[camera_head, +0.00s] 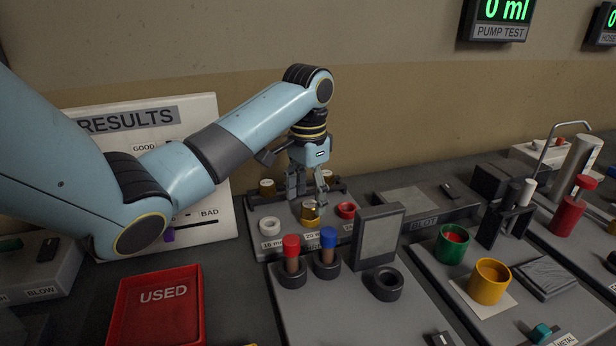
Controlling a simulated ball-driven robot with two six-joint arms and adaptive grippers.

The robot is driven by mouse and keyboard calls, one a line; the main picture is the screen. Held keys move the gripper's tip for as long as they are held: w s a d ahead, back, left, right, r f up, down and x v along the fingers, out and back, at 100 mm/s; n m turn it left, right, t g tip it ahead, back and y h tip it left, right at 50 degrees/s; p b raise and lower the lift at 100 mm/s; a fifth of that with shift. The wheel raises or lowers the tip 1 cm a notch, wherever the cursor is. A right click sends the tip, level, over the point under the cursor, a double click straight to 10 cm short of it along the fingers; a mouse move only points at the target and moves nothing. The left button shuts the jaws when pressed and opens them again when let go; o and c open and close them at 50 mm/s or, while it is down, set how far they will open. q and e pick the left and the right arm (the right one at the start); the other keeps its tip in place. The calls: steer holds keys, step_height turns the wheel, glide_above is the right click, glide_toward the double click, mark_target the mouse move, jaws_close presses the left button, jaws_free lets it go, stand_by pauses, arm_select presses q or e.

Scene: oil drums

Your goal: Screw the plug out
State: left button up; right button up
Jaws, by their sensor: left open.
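A brass plug (310,212) stands upright on the grey plug and ring board (268,214) at the centre, behind a label that begins "20". My left gripper (308,197) points down right above it, its fingers spread open to either side. I cannot tell whether the fingers touch the plug. Another brass piece with a pale top (267,188) sits behind left, and one more is partly hidden behind the gripper. A white ring (289,224) and a red ring (347,210) flank the plug. My right gripper is out of view.
Red-capped (291,247) and blue-capped (328,245) vials stand in front of the board, beside an upright grey panel (379,237). A red USED tray (160,306) lies front left. Green (452,245) and yellow (489,282) cups stand right. The RESULTS board (221,142) is behind my arm.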

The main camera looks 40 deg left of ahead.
arm_select(q)
steer(key=shift+f, duration=1.45)
steer(key=shift+c, duration=0.4)
steer(key=c, duration=0.9)
steer(key=o, duration=1)
